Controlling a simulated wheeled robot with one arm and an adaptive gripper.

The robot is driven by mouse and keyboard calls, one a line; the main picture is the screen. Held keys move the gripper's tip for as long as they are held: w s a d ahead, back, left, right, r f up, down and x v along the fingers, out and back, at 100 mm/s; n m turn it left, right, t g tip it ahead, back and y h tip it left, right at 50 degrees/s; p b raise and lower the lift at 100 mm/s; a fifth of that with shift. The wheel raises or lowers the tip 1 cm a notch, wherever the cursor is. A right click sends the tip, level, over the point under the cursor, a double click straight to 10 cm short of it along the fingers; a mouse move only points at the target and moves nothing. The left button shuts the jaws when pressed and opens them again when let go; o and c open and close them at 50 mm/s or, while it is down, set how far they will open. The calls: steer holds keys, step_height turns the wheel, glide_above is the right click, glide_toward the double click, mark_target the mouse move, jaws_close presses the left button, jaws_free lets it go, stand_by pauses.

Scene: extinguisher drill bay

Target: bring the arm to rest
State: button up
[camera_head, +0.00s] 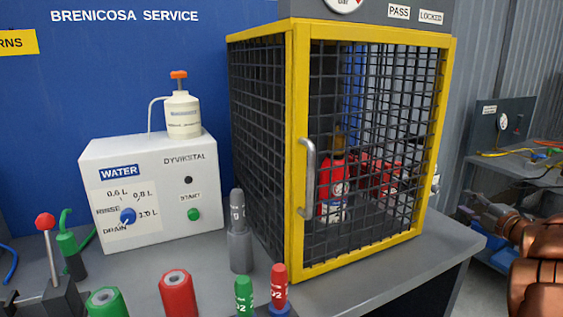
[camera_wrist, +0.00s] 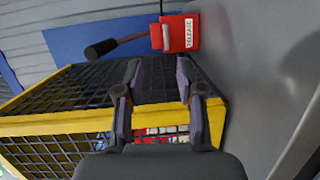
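My arm (camera_head: 540,268) shows as copper-coloured links at the lower right edge of the head view, right of the bench and clear of the cage. My gripper is outside the head view. In the wrist view my gripper (camera_wrist: 158,72) has its two dark fingers apart with nothing between them. The yellow-framed mesh cage (camera_head: 300,150) lies beyond the fingers and also shows in the wrist view (camera_wrist: 60,124). Its door looks shut. A red extinguisher (camera_head: 332,178) stands inside, behind the mesh. I cannot tell the exact gap between fingers and cage.
A red box (camera_wrist: 178,33) with a black-handled lever (camera_wrist: 115,46) is near the fingertips in the wrist view. A white water unit (camera_head: 150,195) bears a bottle (camera_head: 183,115). Several coloured cylinders stand along the front. A side bench (camera_head: 500,160) with cables is at right.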

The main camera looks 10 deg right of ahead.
steer(key=s+a+f+m+g+h, duration=0.1)
steer(key=s+a+f+m+g, duration=0.45)
steer(key=s+a, duration=0.75)
steer(key=s+a+f+m+g, duration=0.5)
steer(key=s+a+m+g, duration=0.2)
steer(key=s+a, duration=0.55)
steer(key=s+a+f+m+g+h, duration=0.1)
steer(key=s+a+f+m+g, duration=0.5)
steer(key=s+a, duration=0.75)
steer(key=s+a+r+g, duration=0.2)
steer(key=s, duration=0.2)
step_height(320, 180, up, 16)
steer(key=w+t+p, duration=0.1)
steer(key=p, duration=1.4)
steer(key=shift+w+d+p, duration=0.15)
steer(key=shift+d+p, duration=0.15)
steer(key=shift+p, duration=0.05)
